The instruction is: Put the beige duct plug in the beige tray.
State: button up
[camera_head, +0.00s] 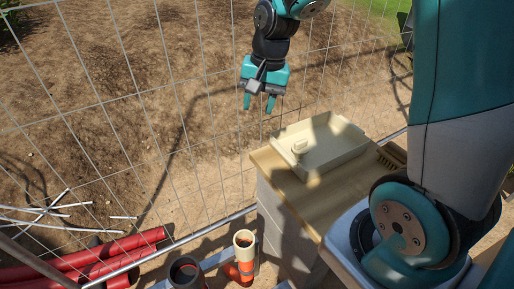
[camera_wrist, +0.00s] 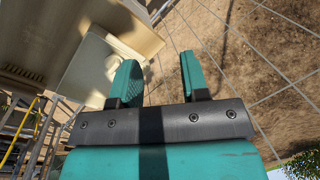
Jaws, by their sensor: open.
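The beige tray (camera_head: 335,158) sits on a wooden-topped stand. The beige duct plug (camera_head: 299,146), a small pale piece with a raised part, appears to lie inside the tray near its left end. My gripper (camera_head: 258,104) is open and empty, its teal fingers pointing down. It hangs in the air up and to the left of the tray in the head view, touching nothing. In the wrist view the two fingers (camera_wrist: 158,78) are apart with only ground and fence between them. The tray (camera_wrist: 82,80) shows there left of the fingers, partly covered by one.
A wire fence (camera_head: 190,130) runs behind the stand. The stand's wooden top (camera_head: 310,195) has bare room in front of the tray. A dark slotted piece (camera_head: 390,160) lies right of the tray. Red pipes (camera_head: 100,258) and upright pipe ends (camera_head: 244,240) are at the lower left.

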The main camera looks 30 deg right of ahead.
jog(key=s+a+r+n+y, duration=0.1)
jog(key=s+a+r+n, duration=0.2)
jog(key=s+a+n, duration=0.4)
jog(key=s+a+r+n+g+y, duration=0.1)
jog(key=s+a+r+n, duration=0.3)
jog(key=s, duration=0.9)
jog(key=a+n, duration=0.3)
jog(key=shift+a+n, duration=0.3)
jog(key=shift+a, duration=0.1)
